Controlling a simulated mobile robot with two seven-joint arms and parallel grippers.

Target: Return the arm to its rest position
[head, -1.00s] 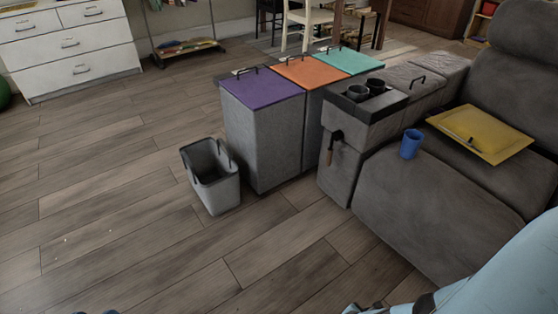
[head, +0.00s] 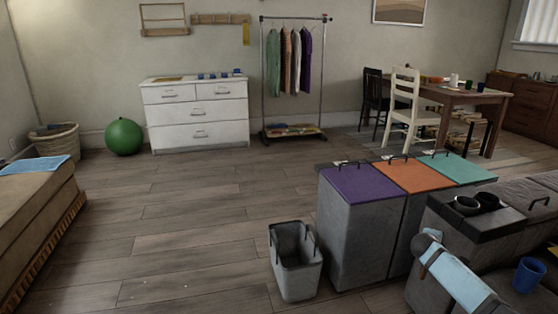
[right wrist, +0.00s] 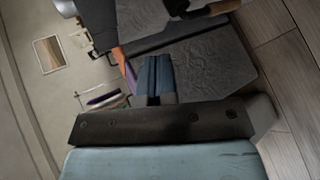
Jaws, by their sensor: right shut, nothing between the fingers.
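My right arm (head: 455,275) shows at the lower right of the head view as a light blue link with a grey end, in front of the grey sofa side. In the right wrist view my right gripper (right wrist: 155,76) has its two dark blue fingers together, with nothing between them. A grey textured surface lies behind the fingers. I cannot make out the fingertips of this gripper in the head view. My left arm and gripper are not in view.
Bins with purple (head: 360,184), orange (head: 408,176) and teal (head: 457,167) lids stand left of the sofa. A small grey bin (head: 297,284) stands beside them. A blue cup (head: 528,275) is near my right arm. The floor at left centre is clear.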

